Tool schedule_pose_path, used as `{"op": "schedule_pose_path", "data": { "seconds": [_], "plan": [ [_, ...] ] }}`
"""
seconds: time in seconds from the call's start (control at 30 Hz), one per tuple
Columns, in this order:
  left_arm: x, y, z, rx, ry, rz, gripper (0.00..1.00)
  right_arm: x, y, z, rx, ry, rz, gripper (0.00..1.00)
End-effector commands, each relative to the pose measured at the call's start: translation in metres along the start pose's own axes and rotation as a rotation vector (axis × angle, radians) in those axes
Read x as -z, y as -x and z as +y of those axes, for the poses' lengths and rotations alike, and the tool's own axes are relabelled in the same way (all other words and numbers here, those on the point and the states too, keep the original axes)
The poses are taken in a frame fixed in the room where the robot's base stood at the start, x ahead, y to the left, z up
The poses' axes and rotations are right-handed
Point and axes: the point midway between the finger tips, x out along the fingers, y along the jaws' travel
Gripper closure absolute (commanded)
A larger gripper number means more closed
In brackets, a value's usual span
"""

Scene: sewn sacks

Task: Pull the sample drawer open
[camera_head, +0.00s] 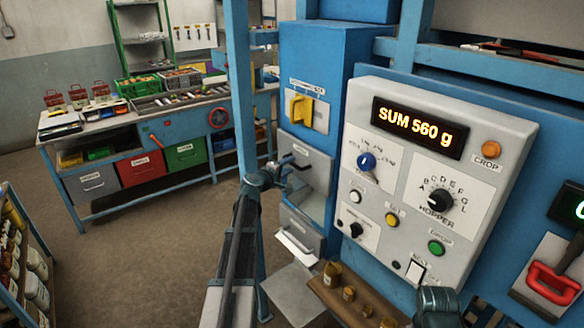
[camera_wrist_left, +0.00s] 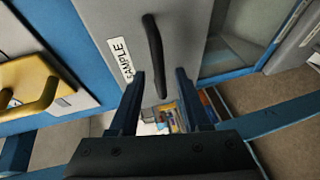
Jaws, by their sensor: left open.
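The sample drawer (camera_head: 318,172) is a grey front in the blue cabinet, left of the control panel. In the left wrist view its grey face (camera_wrist_left: 185,35) carries a white SAMPLE label and a dark bar handle (camera_wrist_left: 155,55). I see no clear gap showing the drawer pulled out. My left gripper (camera_head: 284,170) is in front of the drawer. In the left wrist view its fingers (camera_wrist_left: 160,74) are open, with the lower end of the handle showing between them. I cannot tell whether they touch it.
A yellow handle (camera_head: 301,109) sits above the drawer. The control panel (camera_head: 430,185), with knobs and a display, stands close on the right. Below are another grey drawer (camera_head: 298,232) and a brown shelf (camera_head: 335,300) with small cups.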

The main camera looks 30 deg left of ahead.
Motion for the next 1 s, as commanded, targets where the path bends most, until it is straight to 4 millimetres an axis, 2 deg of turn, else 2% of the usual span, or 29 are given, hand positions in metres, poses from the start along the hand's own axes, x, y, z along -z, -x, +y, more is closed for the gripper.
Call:
{"op": "schedule_pose_path", "data": {
  "seconds": [0.03,0.2,0.57,0.6,0.87,1.0],
  "plan": [
    [0.001,-0.009,-0.001,0.0,0.0,-0.001,0.53,0.0,-0.002,0.0,0.0,0.001,0.0,0.5],
    [0.001,-0.022,-0.001,0.001,0.0,0.0,0.53,0.0,-0.004,0.0,0.0,0.001,0.0,0.5],
    [0.0,-0.025,0.0,0.001,0.0,0.0,0.53,0.0,-0.005,-0.001,0.0,0.001,0.0,0.5],
    [0.0,-0.025,0.0,0.001,0.0,0.0,0.55,0.0,-0.005,-0.001,0.0,0.001,0.0,0.5],
    [0.0,-0.025,0.0,0.001,0.0,0.0,1.0,0.0,-0.005,0.0,0.0,0.001,0.0,0.5],
    [0.0,-0.025,0.0,0.001,-0.001,0.0,1.0,0.0,-0.005,0.0,0.0,0.001,0.0,0.5]
  ]
}}
